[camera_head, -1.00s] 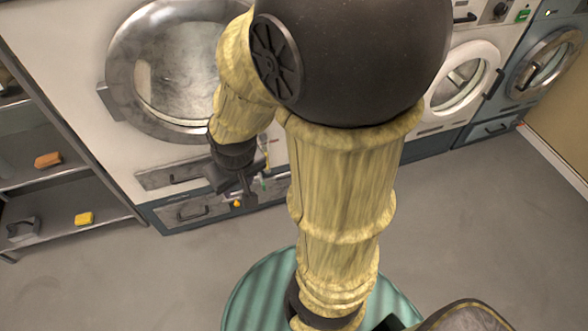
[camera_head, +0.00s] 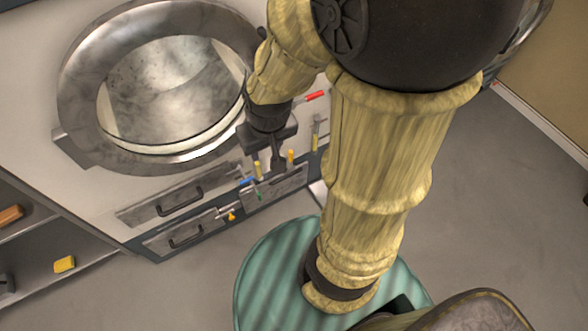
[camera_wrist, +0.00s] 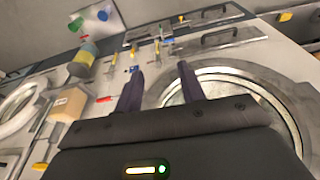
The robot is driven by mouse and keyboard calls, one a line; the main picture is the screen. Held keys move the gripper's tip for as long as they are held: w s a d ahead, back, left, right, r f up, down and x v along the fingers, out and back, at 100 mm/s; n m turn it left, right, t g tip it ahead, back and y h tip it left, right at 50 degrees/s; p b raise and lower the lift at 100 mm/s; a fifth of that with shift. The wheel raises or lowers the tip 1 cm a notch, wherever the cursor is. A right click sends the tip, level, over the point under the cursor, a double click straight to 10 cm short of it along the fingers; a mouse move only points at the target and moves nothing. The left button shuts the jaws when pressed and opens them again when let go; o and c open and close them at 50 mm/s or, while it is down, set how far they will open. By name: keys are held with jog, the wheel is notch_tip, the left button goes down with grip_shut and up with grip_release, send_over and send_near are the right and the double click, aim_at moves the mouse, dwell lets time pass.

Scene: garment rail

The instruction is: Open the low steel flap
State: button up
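The low steel flap (camera_head: 205,226) is a scuffed grey panel with a dark bar handle (camera_head: 186,235), at the bottom of the front of the machine with the big round door. It looks shut. A similar steel panel (camera_head: 150,213) with a handle sits just above it. In the wrist view the low flap (camera_wrist: 158,28) and its handle lie at the top, beyond the upper panel (camera_wrist: 250,34). My gripper (camera_head: 277,163) is to the right of both handles, apart from them. In the wrist view its fingers (camera_wrist: 160,82) are spread with nothing between them.
The round steel door (camera_head: 75,95) is above the panels. Several small coloured tools (camera_head: 315,133) are near my gripper on the machine front. A shelf with a yellow block (camera_head: 64,264) stands at left. In the wrist view, a brown box (camera_wrist: 68,103) and a bottle (camera_wrist: 87,53) are at left.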

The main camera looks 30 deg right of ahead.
jog(key=shift+w, duration=0.2)
jog(key=shift+s, duration=0.1)
jog(key=w+d+f+m+t+b, duration=0.2)
jog(key=w+d+f+b, duration=0.4)
jog(key=f+b, duration=0.4)
jog(key=w+d+f+m+t+b, duration=0.25)
jog(key=w+d+f+b, duration=0.4)
jog(key=f, duration=0.55)
jog(key=w+d+f+m+t+b, duration=0.2)
jog(key=w+d+f+b, duration=0.4)
jog(key=f+b, duration=0.4)
jog(key=s+d+f+m+t+y+b, duration=0.1)
jog(key=s+d+f+m+y+b, duration=0.1)
jog(key=f+b, duration=0.5)
jog(key=s+d+f+m+t+y+b, duration=0.2)
jog(key=f+b, duration=0.6)
jog(key=f, duration=0.8)
jog(key=s+d+f+m+t+y+b, duration=0.2)
jog(key=s+d+f+m+b, duration=0.1)
jog(key=f+b, duration=0.5)
notch_tip(320, 180, down, 3)
jog(key=shift+f+y, duration=0.2)
jog(key=shift+y, duration=0.2)
